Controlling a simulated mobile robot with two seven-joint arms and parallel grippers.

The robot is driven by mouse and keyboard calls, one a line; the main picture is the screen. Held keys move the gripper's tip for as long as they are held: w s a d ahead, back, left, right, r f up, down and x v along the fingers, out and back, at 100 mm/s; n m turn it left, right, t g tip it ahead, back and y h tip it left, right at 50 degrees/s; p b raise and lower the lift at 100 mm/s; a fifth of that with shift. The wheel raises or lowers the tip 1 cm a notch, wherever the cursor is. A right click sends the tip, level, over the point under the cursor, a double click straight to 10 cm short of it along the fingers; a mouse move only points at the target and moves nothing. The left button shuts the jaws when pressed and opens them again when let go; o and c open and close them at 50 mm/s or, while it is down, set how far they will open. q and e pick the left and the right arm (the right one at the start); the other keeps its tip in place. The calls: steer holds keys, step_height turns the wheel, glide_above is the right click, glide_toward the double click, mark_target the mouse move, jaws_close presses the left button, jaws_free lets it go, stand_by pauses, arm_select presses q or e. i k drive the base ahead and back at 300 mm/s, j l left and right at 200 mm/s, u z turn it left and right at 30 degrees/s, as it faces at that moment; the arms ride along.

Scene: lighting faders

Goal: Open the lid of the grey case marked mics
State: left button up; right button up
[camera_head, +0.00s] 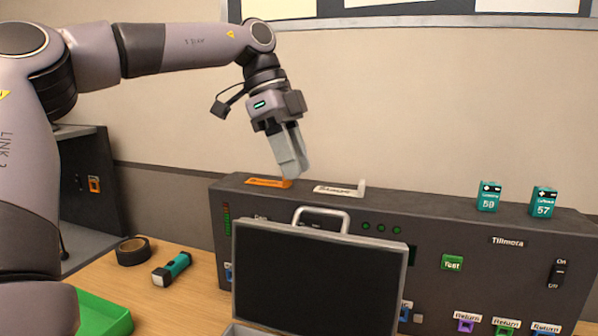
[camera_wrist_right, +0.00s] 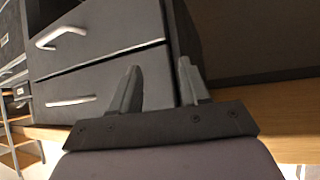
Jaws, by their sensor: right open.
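The grey case (camera_head: 404,262) stands in front of the console in the head view. Its lid (camera_head: 315,278) is raised upright, with a grey rim, a dark inner face towards me and a handle (camera_head: 320,212) at the top. Only a sliver of the case's lower part shows at the bottom edge, and I see no "mics" marking. My left gripper (camera_head: 293,160) hangs above and behind the lid, apart from it; its fingers overlap in this view, so their gap is unclear. My right gripper (camera_wrist_right: 158,72) is open and empty in the right wrist view, away from the case.
A dark console (camera_head: 430,235) with buttons and a switch stands behind the case, with two teal blocks (camera_head: 488,197) on top. A tape roll (camera_head: 133,251), a teal torch (camera_head: 172,269) and a green tray (camera_head: 100,315) lie left. Drawers (camera_wrist_right: 105,85) are near my right gripper.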

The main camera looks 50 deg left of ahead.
mark_target(293, 280)
steer(key=k, duration=1.5)
